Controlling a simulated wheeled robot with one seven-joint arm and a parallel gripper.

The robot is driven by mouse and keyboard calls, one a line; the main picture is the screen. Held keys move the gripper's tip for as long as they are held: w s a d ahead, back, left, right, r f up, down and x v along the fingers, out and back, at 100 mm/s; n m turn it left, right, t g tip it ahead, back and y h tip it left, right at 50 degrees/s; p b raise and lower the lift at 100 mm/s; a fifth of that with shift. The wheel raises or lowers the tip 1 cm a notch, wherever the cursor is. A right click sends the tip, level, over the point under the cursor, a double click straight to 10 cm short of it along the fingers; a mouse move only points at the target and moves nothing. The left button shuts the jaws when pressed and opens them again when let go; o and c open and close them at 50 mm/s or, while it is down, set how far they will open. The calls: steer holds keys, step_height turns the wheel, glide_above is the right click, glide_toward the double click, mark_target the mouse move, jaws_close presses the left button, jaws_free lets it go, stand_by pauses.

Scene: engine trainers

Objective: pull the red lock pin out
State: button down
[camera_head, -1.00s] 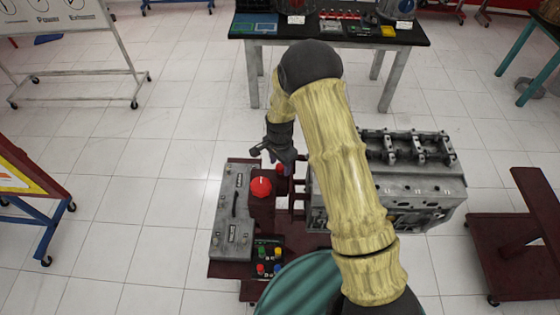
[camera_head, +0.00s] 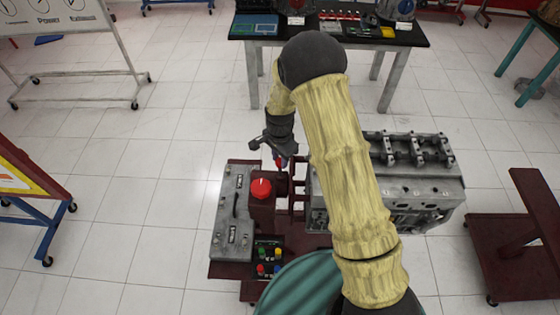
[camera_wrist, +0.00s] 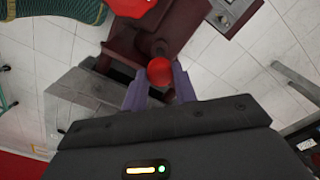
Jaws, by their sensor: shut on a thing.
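The red lock pin shows its round red head (camera_wrist: 159,70) between my fingertips in the wrist view. In the head view only a small bit of red (camera_head: 281,163) shows below my gripper (camera_head: 279,154). My gripper, also in the wrist view (camera_wrist: 160,85), is shut on the pin, its two purple fingers on either side of the head. My gripper is above the dark red stand (camera_head: 263,211), beside its large red knob (camera_head: 261,188). The pin's shaft is hidden, so I cannot tell whether it is still in its hole.
A grey engine block (camera_head: 428,193) stands right of my gripper. A grey panel (camera_head: 233,225) and a box of coloured buttons (camera_head: 268,256) lie to the left and front. A black-topped table (camera_head: 330,32) stands behind, with open tiled floor to the left.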

steer(key=shift+w+r, duration=0.15)
steer(key=c, duration=1.5)
jaws_free()
steer(key=o, duration=0.4)
step_height(320, 180, up, 18)
steer(key=b, duration=0.6)
steer(key=shift+f, duration=0.2)
steer(key=s+d+f+n+t+b, duration=0.1)
steer(key=s+d+f+n+b, duration=0.2)
steer(key=s+d, duration=0.4)
steer(key=s+d+f+n+t+b, duration=0.1)
steer(key=s+d+f+n+b, duration=0.2)
steer(key=s, duration=0.9)
steer(key=d+f+n, duration=0.3)
steer(key=d+f, duration=0.2)
steer(key=shift+s+d+t+b, duration=0.15)
steer(key=shift+d+t+b, duration=0.15)
steer(key=shift+b, duration=0.1)
